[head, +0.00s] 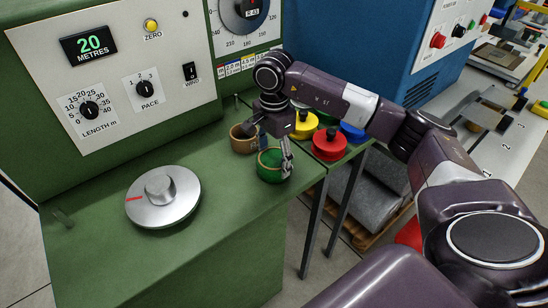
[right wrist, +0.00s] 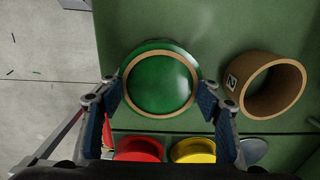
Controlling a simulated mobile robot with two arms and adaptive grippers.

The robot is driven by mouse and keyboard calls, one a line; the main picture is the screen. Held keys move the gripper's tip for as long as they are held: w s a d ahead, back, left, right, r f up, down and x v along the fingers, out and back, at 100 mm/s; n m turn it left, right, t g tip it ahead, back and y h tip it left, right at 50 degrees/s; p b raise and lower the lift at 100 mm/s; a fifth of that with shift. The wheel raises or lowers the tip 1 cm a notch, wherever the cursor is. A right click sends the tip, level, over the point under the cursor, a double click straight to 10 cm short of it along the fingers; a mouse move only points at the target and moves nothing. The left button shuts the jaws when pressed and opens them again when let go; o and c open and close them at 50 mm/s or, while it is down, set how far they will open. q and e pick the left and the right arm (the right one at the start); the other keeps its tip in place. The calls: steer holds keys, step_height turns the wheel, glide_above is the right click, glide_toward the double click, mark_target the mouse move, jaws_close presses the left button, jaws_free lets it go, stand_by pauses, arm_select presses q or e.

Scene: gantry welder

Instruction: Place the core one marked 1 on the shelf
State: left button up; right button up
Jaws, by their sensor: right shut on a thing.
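My right gripper (head: 270,150) is shut on a green round piece with a tan rim (head: 270,165), over the green machine's top. In the right wrist view one finger of the gripper (right wrist: 163,100) is at each side of the green piece (right wrist: 160,82). No number shows on it. A tan hollow core (head: 243,138) stands beside it, apart from the fingers. In the right wrist view this tan core (right wrist: 290,92) bears a small dark mark on a white label, which looks turned sideways. I cannot tell which surface is the shelf. My left gripper is not in view.
Red (head: 328,147), yellow (head: 303,124) and blue (head: 352,132) round pieces sit just beyond the gripper. A silver disc with a knob (head: 162,197) is on the green worktop (head: 225,235). A pale bench (head: 500,150) with small marks is at the right.

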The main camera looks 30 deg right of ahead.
steer(key=shift+f, duration=0.15)
steer(key=o, duration=1.2)
steer(key=shift+c, duration=0.2)
steer(key=shift+r, duration=0.35)
step_height(320, 180, up, 12)
steer(key=b, duration=0.2)
